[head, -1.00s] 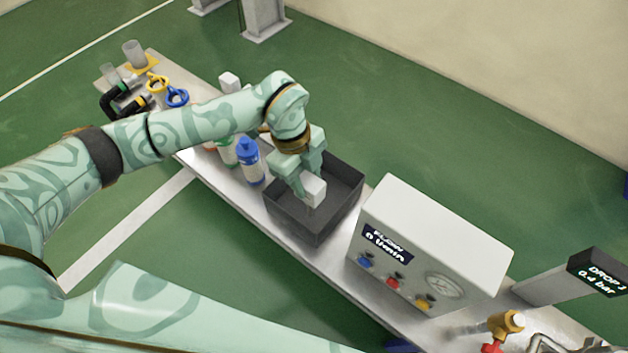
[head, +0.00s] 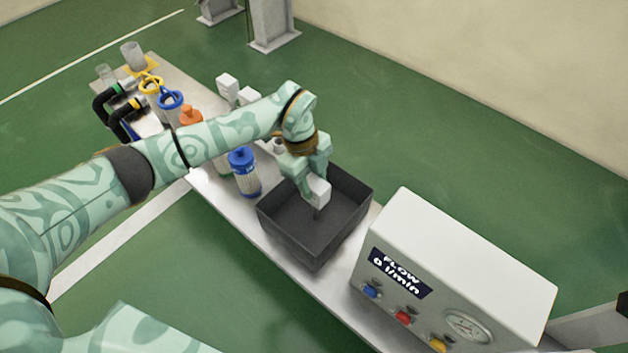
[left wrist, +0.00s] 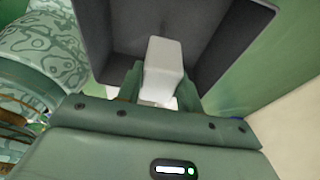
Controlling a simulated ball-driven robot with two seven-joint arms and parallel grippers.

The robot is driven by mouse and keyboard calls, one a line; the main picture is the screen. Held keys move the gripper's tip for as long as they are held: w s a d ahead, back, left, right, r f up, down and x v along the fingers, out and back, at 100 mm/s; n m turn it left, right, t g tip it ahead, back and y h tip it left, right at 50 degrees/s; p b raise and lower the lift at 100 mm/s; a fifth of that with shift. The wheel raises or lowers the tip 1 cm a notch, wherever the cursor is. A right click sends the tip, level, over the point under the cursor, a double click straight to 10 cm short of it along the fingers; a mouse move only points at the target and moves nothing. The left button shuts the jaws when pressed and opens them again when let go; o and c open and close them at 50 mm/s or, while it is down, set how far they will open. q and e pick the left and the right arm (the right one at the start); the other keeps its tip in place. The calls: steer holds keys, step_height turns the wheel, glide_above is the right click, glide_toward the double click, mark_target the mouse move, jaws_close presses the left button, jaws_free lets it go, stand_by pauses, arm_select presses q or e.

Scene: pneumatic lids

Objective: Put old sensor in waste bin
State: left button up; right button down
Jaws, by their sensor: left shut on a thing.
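My left gripper (head: 312,180) is shut on a small white block-shaped sensor (head: 319,194) with a thin dark stem below it. The gripper holds the sensor over the dark grey open bin (head: 290,237), near its middle. In the left wrist view the sensor (left wrist: 163,68) sits between the fingers, with the bin (left wrist: 222,45) behind it. I cannot tell whether the stem touches the bin floor. My right gripper is not in view.
A white flow box (head: 455,255) with coloured knobs stands right of the bin. A blue-capped bottle (head: 243,175) stands close on the left. Black hoses (head: 112,110), coloured rings and white blocks (head: 227,85) occupy the far left of the bench.

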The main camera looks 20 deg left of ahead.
arm_select(q)
steer(key=o, duration=1)
steer(key=shift+f, duration=0.1)
steer(key=shift+c, duration=0.2)
steer(key=shift+o, duration=0.6)
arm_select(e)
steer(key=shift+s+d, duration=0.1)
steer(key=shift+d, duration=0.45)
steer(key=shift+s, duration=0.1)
arm_select(q)
steer(key=s+p+v, duration=0.1)
steer(key=p+v, duration=0.4)
steer(key=v, duration=0.7)
steer(key=shift+w, duration=0.45)
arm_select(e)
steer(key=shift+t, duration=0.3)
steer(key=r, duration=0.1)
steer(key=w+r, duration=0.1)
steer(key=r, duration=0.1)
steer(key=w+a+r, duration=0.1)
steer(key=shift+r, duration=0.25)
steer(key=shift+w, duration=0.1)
